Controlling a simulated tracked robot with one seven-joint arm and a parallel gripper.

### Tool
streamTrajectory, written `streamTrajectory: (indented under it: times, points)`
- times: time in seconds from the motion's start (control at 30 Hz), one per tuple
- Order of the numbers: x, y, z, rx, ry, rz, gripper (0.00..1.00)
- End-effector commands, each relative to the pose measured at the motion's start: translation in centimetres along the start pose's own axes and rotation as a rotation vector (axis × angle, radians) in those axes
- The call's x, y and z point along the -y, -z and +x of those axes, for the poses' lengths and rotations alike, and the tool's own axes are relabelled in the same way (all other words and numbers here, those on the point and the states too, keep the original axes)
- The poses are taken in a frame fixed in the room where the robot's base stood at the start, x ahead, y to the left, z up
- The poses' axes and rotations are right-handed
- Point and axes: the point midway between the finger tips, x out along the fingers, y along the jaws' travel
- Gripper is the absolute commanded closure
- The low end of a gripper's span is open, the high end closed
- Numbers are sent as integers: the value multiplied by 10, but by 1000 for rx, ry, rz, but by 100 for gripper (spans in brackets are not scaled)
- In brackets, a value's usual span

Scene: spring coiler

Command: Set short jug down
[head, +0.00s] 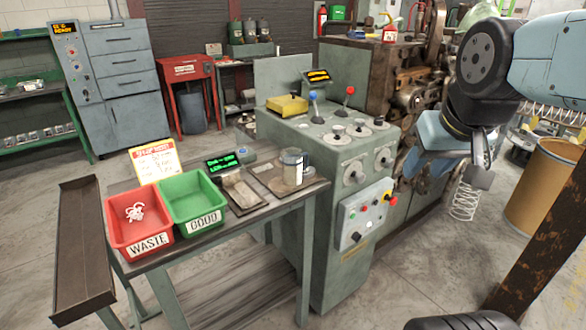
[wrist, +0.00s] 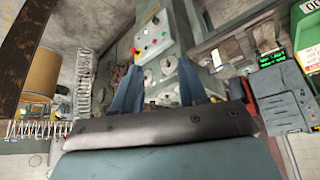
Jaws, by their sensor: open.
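The short jug (head: 292,167), grey with a pale label and a dark handle on its right, stands upright on a flat brownish tray (head: 268,180) at the bench's right end. In the wrist view the jug (wrist: 216,60) is small, to the right of my fingers. My gripper (head: 478,178) is at the right of the head view, well apart from the jug, in front of the machine. In the wrist view my gripper (wrist: 158,88) has its two blue fingers spread with nothing between them.
The bench also holds a red WASTE bin (head: 138,222) with a white coil in it, a green GOOD bin (head: 192,202) and a scale (head: 242,190) with a green display. The control console (head: 340,180) stands between bench and gripper. A hanging spring (head: 464,200) is near my gripper.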

Motion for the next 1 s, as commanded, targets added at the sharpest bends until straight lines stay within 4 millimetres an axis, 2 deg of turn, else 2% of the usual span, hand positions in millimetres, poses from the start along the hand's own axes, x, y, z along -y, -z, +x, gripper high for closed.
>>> streamTrajectory:
  times: [0.03,0.17,0.27,0.6,0.83,1.0]
  points:
    - [0,0,0,0,0,0,56]
    - [0,0,3,17,-8,-21,43]
    - [-3,0,13,68,-34,-88,34]
    - [-20,8,70,368,-252,-567,3]
    - [-21,30,105,531,-437,-943,3]
    - [-7,55,130,614,-590,-1232,3]
